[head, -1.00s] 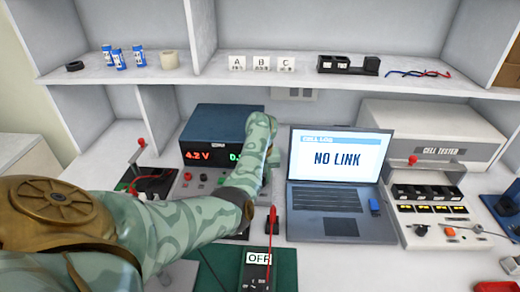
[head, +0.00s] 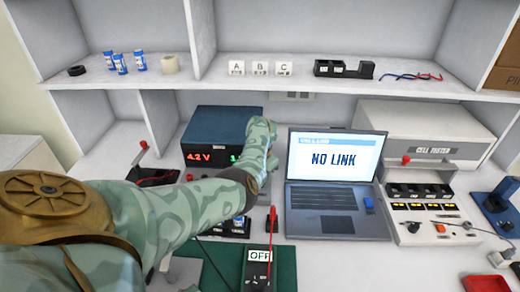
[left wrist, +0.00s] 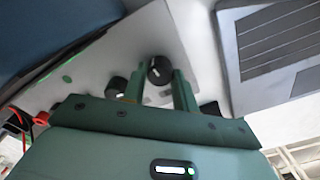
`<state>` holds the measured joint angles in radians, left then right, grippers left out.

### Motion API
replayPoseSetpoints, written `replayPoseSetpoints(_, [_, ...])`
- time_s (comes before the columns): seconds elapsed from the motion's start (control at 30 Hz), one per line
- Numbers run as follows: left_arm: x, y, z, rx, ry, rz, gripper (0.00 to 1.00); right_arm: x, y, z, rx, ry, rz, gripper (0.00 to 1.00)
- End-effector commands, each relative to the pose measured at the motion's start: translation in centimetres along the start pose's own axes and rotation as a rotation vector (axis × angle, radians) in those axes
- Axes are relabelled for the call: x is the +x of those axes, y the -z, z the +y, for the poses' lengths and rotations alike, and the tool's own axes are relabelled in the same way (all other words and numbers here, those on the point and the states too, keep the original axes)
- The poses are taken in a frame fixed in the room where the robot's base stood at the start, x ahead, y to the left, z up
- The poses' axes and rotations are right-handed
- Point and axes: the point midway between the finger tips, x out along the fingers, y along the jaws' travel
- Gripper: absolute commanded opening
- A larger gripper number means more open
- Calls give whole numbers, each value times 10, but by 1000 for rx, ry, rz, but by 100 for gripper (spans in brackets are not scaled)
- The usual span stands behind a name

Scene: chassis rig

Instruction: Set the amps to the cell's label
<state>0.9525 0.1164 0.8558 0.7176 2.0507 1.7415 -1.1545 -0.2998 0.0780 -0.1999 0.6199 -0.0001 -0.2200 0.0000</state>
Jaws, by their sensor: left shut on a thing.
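The blue power supply (head: 222,122) stands at the back of the bench. Its red readout (head: 198,156) shows 4.2 V. The green readout (head: 234,155) starts with 1; my left arm hides the rest. In the left wrist view, my left gripper (left wrist: 158,78) is shut on a black knob (left wrist: 159,68) with a white mark. In the head view my arm hides that knob and the fingertips. A blue-and-white thing (head: 239,220), possibly a cell, sits in front of the supply, partly hidden; I cannot read a label. My right gripper is out of view.
A laptop (head: 335,195) reading NO LINK is close to the right of my left arm. A meter marked OFF (head: 258,270) lies on a green mat in front. The cell tester (head: 425,140) is at right. Several blue-and-white cells (head: 121,64) stand on the shelf.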

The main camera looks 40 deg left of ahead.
Motion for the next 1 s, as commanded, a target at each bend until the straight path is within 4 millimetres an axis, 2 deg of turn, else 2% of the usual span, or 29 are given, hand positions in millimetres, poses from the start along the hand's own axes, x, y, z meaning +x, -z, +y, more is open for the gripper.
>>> replayPoseSetpoints(0.3, [-2,-1,0,84,-1,-3,6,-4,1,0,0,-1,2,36])
replayPoseSetpoints(0.73, [-2,-1,0,93,-1,-4,6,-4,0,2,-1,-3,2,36])
replayPoseSetpoints(0.77, [-2,-1,0,93,-1,-4,31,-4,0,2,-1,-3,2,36])
replayPoseSetpoints(0.83, [-1,-1,0,92,-1,-4,50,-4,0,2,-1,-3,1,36])
replayPoseSetpoints(1.0, [-1,-1,0,92,-1,-2,50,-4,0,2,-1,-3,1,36])
